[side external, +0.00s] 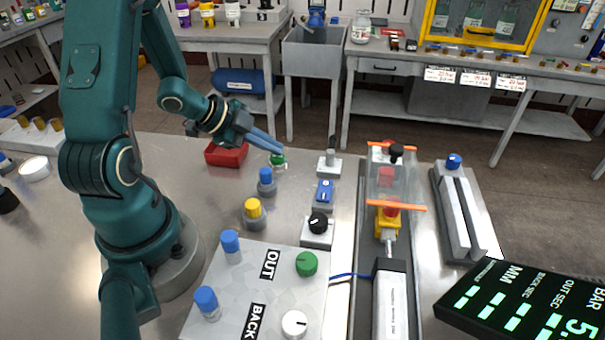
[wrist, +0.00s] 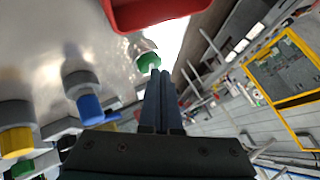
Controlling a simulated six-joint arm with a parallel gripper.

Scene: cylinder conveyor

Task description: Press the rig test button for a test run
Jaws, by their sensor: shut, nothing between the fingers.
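A green button (side external: 278,161) on a light round base stands on the metal bench, beside the red tray. It also shows in the wrist view (wrist: 148,61), right by the fingertips. No label on it is readable. My gripper (side external: 280,149) is shut and empty, its blue fingers angled down to the right with the tips at the green button. In the wrist view the closed fingers (wrist: 160,75) partly cover the button's lower right side. I cannot tell whether the tips touch it.
A red tray (side external: 226,153) lies just left of the button. Blue-topped (side external: 266,176) and yellow-topped (side external: 253,208) knobs stand nearer the camera. A switch with a grey lever (side external: 329,162) and a clear-guarded rig (side external: 396,180) stand to the right. A display (side external: 530,310) is at lower right.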

